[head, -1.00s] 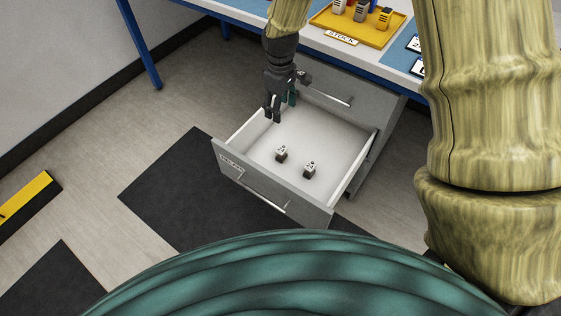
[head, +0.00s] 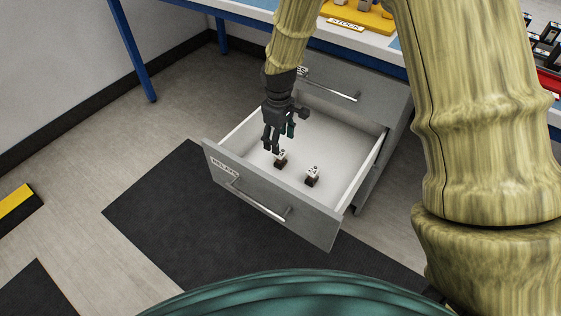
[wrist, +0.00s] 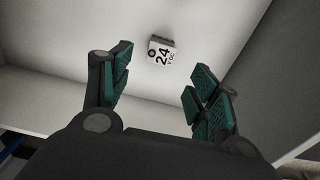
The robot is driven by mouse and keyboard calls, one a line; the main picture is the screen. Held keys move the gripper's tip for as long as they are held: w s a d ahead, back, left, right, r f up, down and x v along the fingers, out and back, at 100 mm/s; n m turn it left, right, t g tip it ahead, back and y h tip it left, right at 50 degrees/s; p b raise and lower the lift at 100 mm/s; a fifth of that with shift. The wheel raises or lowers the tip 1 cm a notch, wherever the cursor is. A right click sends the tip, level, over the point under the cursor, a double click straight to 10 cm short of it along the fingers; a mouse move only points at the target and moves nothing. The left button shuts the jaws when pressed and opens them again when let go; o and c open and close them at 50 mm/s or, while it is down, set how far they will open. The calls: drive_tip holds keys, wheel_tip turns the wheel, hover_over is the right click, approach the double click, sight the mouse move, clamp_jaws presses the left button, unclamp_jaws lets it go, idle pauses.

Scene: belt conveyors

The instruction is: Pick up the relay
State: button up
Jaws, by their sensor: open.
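Two small relays with white tops and dark brown bodies stand apart on the floor of an open drawer (head: 349,207) labelled RELAYS. The left relay (head: 280,158) is close to my gripper (head: 272,148), and the right relay (head: 312,176) is farther off to the right. My gripper is open and empty, pointing down into the drawer above and left of the left relay. In the wrist view one relay (wrist: 161,52) marked "24 V DC" lies ahead of the open fingers (wrist: 158,88), roughly between them and touching neither.
A yellow stock tray (head: 372,18) sits on the bench top. The drawer floor around the relays is clear.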

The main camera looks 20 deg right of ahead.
sight(281, 153)
wheel_tip(281, 153, down, 4)
drive_tip(key=shift+f+b, duration=0.15)
drive_tip(key=shift+b, duration=0.4)
drive_tip(key=shift+s+d+f+b, duration=0.1)
drive_tip(key=shift+f+b, duration=0.6)
drive_tip(key=shift+f, duration=0.6)
drive_tip(key=shift+s+d+f+b, duration=0.1)
drive_tip(key=shift+f+b, duration=0.55)
drive_tip(key=shift+f, duration=0.6)
drive_tip(key=c, duration=1.1)
